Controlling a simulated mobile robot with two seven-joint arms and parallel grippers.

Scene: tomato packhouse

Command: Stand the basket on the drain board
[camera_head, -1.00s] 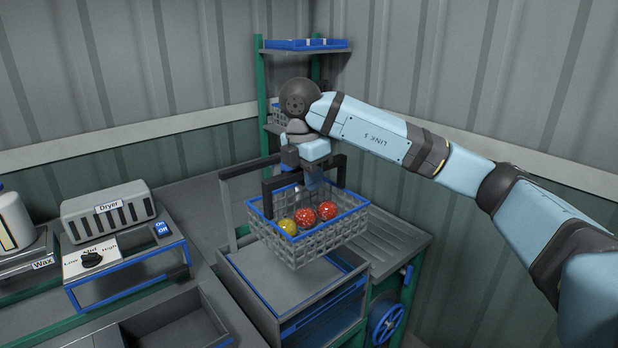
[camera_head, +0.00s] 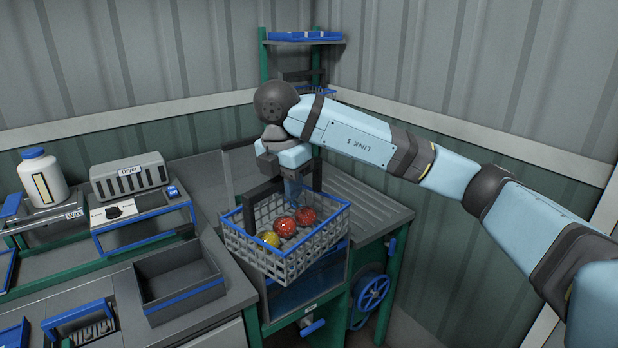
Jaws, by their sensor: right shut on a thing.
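A grey mesh basket (camera_head: 290,258) with a blue rim and a dark handle holds two red tomatoes (camera_head: 285,227) and a yellow one (camera_head: 269,239). My right gripper (camera_head: 292,182) is shut on the basket, at its handle; the fingertips are partly hidden. The basket hangs about level over the wash tank area and hides most of it. The drain board (camera_head: 372,207), a grey ridged surface, lies to the right of and behind the basket. The part of it that shows is bare. My left gripper is not in view.
A dryer (camera_head: 128,180), a wax bottle (camera_head: 43,180) and a grey open bin (camera_head: 182,285) stand on the left bench. A blue handwheel (camera_head: 371,293) is below the drain board. A rack with a blue tray (camera_head: 303,37) stands in the back corner.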

